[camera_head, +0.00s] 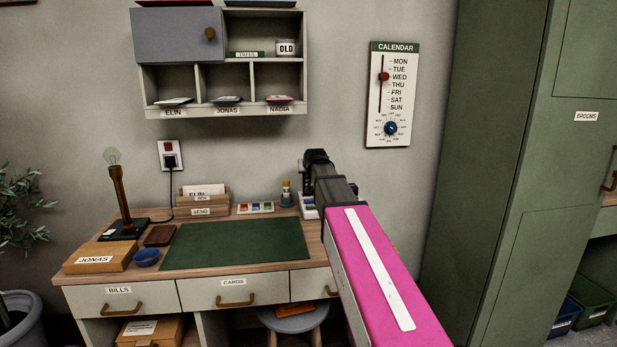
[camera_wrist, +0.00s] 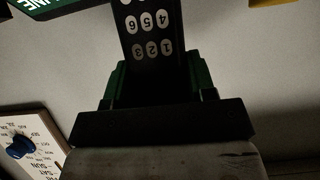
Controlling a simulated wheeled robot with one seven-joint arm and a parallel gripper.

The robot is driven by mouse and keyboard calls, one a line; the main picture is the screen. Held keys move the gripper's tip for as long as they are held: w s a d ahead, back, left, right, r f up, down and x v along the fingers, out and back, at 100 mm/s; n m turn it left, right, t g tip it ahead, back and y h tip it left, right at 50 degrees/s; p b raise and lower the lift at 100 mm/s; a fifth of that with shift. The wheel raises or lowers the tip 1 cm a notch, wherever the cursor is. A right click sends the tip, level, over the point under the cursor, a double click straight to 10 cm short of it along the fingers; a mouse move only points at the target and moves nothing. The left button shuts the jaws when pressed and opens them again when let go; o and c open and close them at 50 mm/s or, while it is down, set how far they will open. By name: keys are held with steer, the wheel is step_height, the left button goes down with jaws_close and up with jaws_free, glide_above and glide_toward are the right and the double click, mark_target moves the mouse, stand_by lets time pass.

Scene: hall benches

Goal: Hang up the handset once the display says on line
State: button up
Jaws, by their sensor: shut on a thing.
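In the wrist view, a dark slab with pale number keys, which looks like the handset (camera_wrist: 152,28), runs between the dark green fingers of my gripper (camera_wrist: 158,82). My gripper is shut on it. The picture is upside down there, and the handset's far end is cut off. A green panel with white letters ending in "INE" (camera_wrist: 32,6) shows at the top left corner; its start is cut off. In the head view, my gripper (camera_head: 317,160) is above the desk's back right corner, and my pink arm hides much of that area. Whether the handset touches anything below is hidden.
A calendar (camera_head: 391,95) hangs behind on the right. A tall green cabinet (camera_head: 520,180) stands at the right.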

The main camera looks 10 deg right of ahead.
steer(key=shift+f, duration=1.4)
steer(key=shift+f, duration=0.1)
steer(key=o, duration=1)
steer(key=shift+o, duration=0.2)
steer(key=shift+s, duration=0.15)
steer(key=v, duration=1.2)
